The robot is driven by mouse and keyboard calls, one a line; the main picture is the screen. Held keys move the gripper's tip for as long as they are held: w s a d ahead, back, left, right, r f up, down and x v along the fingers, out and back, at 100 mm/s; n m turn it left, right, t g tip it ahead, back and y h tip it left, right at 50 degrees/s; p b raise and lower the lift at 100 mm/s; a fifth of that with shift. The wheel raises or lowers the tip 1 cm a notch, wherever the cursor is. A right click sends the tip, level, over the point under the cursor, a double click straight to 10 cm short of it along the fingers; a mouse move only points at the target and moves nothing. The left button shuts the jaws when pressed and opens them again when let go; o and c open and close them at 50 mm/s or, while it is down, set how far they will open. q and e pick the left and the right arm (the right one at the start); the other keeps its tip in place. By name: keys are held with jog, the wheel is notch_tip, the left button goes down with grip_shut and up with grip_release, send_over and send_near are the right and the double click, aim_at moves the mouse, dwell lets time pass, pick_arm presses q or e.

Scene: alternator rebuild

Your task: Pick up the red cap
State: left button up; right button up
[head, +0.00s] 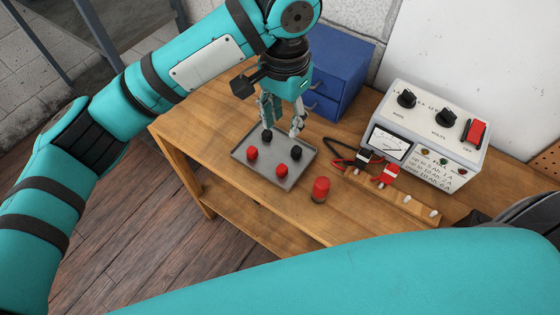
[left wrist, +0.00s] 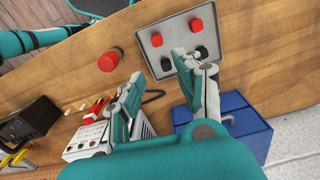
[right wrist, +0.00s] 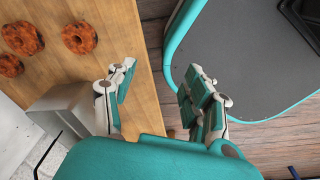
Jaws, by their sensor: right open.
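A red cylindrical cap (head: 320,189) stands upright on the wooden bench, just right of a grey metal tray (head: 240,156). It also shows in the left wrist view (left wrist: 109,61). In the tray stand two smaller red pieces (head: 252,153) (head: 281,170) and two black ones (head: 267,136) (head: 296,153). My left gripper (head: 282,130) points down over the tray's back part, open, with a clear gap between its fingers; the left wrist view shows no piece gripped. My right gripper (right wrist: 160,75) is open and empty, near the bench edge and away from the tray.
A battery charger (head: 430,130) with red and black clamps (head: 388,174) stands right of the tray. A blue drawer cabinet (head: 335,75) stands behind it. A wooden strip (head: 400,200) lies in front of the charger. Rusty rings (right wrist: 80,37) lie on the wood in the right wrist view.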

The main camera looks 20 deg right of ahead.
pick_arm(q)
send_near(285, 165)
jog(key=shift+a+p, duration=0.25)
jog(key=shift+p, duration=0.15)
notch_tip(285, 165, down, 4)
jog(key=shift+w+r, duration=0.1)
jog(key=shift+r, duration=0.05)
jog(key=shift+d+f+p, duration=0.1)
jog(key=shift+f+p, duration=0.25)
jog(key=shift+f, duration=0.1)
notch_tip(285, 165, down, 4)
jog(key=shift+d+f+p, duration=0.1)
jog(key=shift+f+p, duration=0.1)
jog(key=shift+p, duration=0.4)
jog(key=shift+f, duration=0.15)
pick_arm(e)
jog(key=r, duration=0.1)
jog(key=s, duration=0.1)
jog(key=r, duration=0.1)
jog(key=shift+s+d+r, duration=0.2)
jog(key=shift+s+r, duration=0.05)
jog(key=shift+r, duration=0.1)
pick_arm(q)
jog(key=c, duration=0.5)
